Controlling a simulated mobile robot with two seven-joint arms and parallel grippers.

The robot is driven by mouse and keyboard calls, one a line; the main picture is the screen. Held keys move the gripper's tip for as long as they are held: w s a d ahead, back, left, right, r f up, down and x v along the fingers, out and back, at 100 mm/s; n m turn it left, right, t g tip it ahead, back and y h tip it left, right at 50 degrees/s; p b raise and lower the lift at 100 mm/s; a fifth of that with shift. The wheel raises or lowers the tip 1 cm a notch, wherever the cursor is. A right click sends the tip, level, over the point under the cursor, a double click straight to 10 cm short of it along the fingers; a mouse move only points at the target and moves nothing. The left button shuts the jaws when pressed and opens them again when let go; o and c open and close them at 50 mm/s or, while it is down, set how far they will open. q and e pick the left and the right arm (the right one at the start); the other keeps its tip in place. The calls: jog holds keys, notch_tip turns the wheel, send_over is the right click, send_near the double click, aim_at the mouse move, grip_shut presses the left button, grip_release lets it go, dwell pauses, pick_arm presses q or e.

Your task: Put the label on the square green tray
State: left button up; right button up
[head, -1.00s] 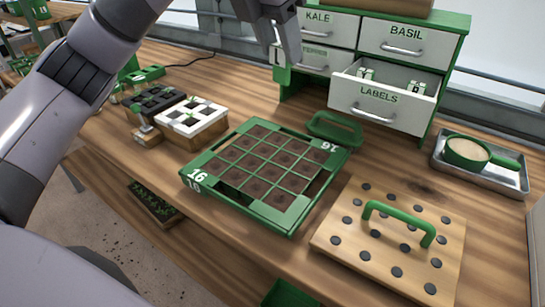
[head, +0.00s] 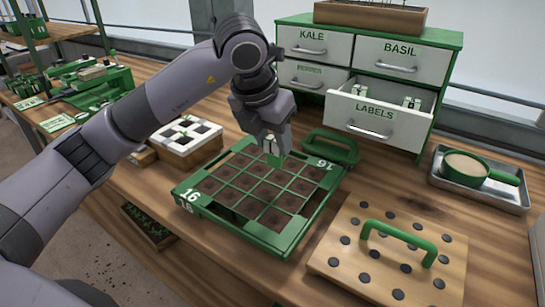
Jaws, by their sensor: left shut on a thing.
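The square green tray (head: 284,243), marked 16, lies on the workbench with dark soil in its square cells. My left gripper (head: 272,150) is above the far part of the tray, pointing down. It is shut on a small green and white label (head: 273,158), which looks upright; I cannot tell whether its lower end touches the tray. More labels (head: 411,103) stand in the open drawer marked LABELS (head: 372,117). My right gripper is not in view.
A wooden board with a green handle (head: 330,260) lies right of the tray. A metal tray (head: 508,198) with a green cup (head: 467,170) is at the far right. A green handled tool (head: 332,147) lies behind the tray. A checkered black-and-white block (head: 187,137) stands at left.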

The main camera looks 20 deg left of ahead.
aim_at(272, 155)
pick_arm(q)
notch_tip(272, 155, down, 5)
jog(key=shift+r, duration=0.2)
jog(key=shift+f, duration=0.2)
jog(key=o, duration=1)
jog(key=shift+r, duration=0.1)
